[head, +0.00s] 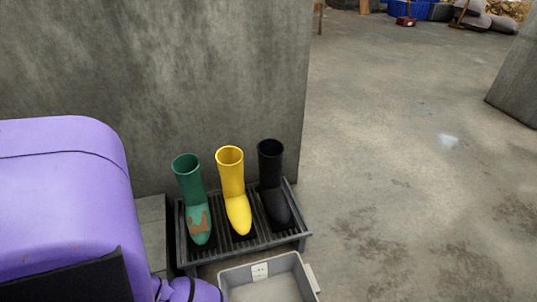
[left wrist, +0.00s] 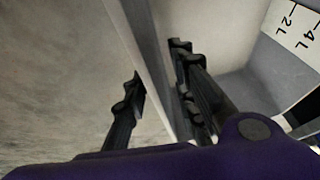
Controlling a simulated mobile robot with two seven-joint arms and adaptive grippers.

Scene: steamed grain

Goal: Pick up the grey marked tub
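The grey marked tub (head: 233,278) is at the bottom edge of the head view, in front of the boot rack, and its near part is cut off. A white label shows on its inner wall. In the left wrist view the label reads 2 L and 4 L, and the tub's wall (left wrist: 140,35) runs between my left gripper's fingers (left wrist: 158,65). In the head view only part of my purple left arm shows beside the tub. My right gripper is not in view.
A dark slatted rack (head: 298,234) holds a green boot (head: 188,175), a yellow boot (head: 233,180) and a black boot (head: 270,165) just behind the tub. A concrete wall (head: 200,70) stands behind them. The floor (head: 400,200) to the right is open.

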